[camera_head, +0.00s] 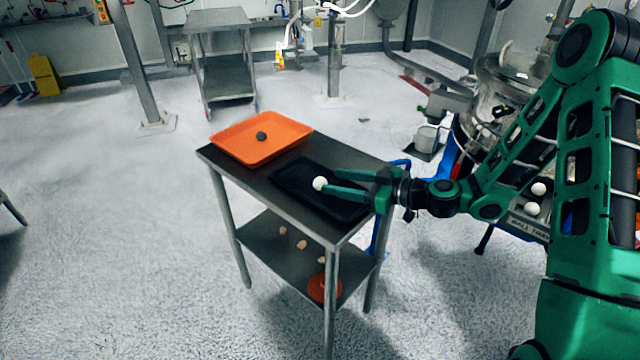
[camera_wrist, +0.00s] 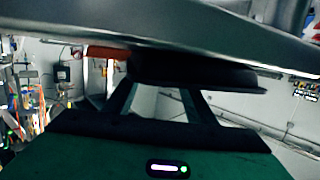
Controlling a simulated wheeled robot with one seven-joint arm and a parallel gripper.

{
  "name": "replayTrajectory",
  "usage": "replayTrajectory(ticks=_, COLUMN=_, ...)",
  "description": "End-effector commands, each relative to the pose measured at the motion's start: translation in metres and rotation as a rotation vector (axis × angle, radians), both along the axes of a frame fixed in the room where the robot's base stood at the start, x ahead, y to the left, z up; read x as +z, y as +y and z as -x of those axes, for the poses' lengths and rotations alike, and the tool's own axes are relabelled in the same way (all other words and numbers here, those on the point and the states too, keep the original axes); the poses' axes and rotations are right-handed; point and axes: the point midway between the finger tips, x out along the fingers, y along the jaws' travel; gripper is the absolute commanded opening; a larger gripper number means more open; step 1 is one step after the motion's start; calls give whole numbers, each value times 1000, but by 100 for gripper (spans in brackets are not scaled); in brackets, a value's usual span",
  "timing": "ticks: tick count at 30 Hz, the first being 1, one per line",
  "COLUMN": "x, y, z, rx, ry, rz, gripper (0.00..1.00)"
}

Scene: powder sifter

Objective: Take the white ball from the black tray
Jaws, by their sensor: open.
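The white ball (camera_head: 319,184) is in the black tray (camera_head: 290,184) on top of a metal cart. My gripper (camera_head: 329,181) reaches in from the right, low over the tray. Its two fingers are apart, with the ball at their tips, seemingly between them. I cannot tell whether either finger touches the ball. In the wrist view, the spread fingers (camera_wrist: 158,90) reach toward the dark tray edge (camera_wrist: 195,72), and the ball does not show there.
An orange tray (camera_head: 228,137) with a dark ball (camera_head: 261,136) sits on the cart's left part. Small pale pieces and an orange object (camera_head: 324,288) lie on the cart's lower shelf (camera_head: 275,258). Two white balls (camera_head: 538,188) (camera_head: 531,208) are at right.

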Motion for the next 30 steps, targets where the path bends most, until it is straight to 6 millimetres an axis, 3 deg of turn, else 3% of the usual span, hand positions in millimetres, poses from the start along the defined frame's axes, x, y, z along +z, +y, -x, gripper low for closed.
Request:
replayTrajectory(ticks=13, x=-11, y=46, z=-16, rx=5, ry=-1, rz=0, gripper=50)
replayTrajectory(ticks=23, x=-12, y=53, z=-21, rx=3, ry=0, rz=0, gripper=50)
replayTrajectory(ticks=24, x=-12, y=53, z=-21, rx=3, ry=0, rz=0, gripper=48)
replayTrajectory(ticks=29, x=-12, y=52, z=-21, rx=3, ry=0, rz=0, gripper=10)
replayTrajectory(ticks=30, x=-12, y=52, z=-21, rx=3, ry=0, rz=0, gripper=7)
